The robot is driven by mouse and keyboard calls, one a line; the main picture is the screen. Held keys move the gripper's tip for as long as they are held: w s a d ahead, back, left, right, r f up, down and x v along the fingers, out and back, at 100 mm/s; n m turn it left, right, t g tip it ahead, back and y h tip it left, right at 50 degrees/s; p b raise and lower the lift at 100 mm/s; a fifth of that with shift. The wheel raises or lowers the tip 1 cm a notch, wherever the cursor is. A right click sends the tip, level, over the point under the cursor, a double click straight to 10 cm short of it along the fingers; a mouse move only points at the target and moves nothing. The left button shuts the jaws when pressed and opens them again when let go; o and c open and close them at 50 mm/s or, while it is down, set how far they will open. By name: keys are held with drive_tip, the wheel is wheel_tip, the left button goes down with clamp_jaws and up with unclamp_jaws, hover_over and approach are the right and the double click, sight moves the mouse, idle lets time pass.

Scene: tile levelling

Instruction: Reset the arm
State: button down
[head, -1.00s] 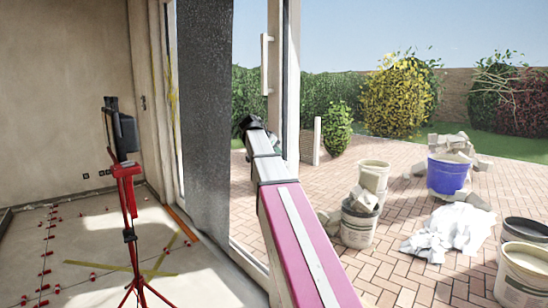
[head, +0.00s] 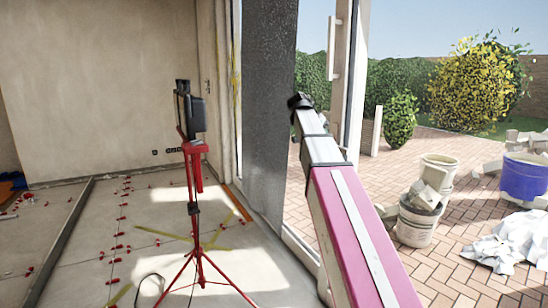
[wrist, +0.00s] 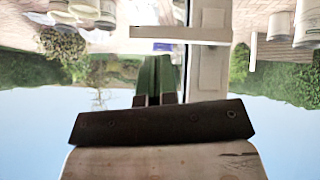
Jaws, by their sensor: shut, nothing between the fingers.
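My arm, a pink and silver link, runs up from the bottom right of the head view to a dark end near the grey door-side panel (head: 270,110). I cannot make out the fingers in the head view. In the wrist view my gripper (wrist: 157,58) shows as two green fingers close together above a dark bar with screws. It is shut and holds nothing. The wrist picture is upside down, with sky at the bottom and paving at the top.
A red tripod (head: 195,205) with a black head stands indoors, left of my arm. Red tile clips (head: 122,218) dot the floor. Outside are buckets (head: 415,222), a blue tub (head: 524,178), a white sheet (head: 505,240) and bushes (head: 480,82). The door frame (head: 352,80) is behind my arm.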

drive_tip(key=s+a+f+n+y, duration=0.1)
drive_tip(key=s+f+n, duration=0.15)
drive_tip(key=f, duration=0.75)
drive_tip(key=s+a+f+n+g+y, duration=0.1)
drive_tip(key=s+f+n+y, duration=0.15)
drive_tip(key=f, duration=0.75)
drive_tip(key=s+a+f+n+y, duration=0.1)
drive_tip(key=s+a+f+n, duration=0.15)
drive_tip(key=f, duration=0.75)
drive_tip(key=s+a+f+n+g+y, duration=0.1)
drive_tip(key=s+a+f+n, duration=0.1)
drive_tip(key=s+f, duration=0.6)
drive_tip(key=s+a+f+n+y, duration=0.2)
drive_tip(key=s+f, duration=0.7)
drive_tip(key=f, duration=0.2)
drive_tip(key=shift+s+f+g, duration=0.15)
drive_tip(key=shift+f+g, duration=0.25)
drive_tip(key=shift+y, duration=0.25)
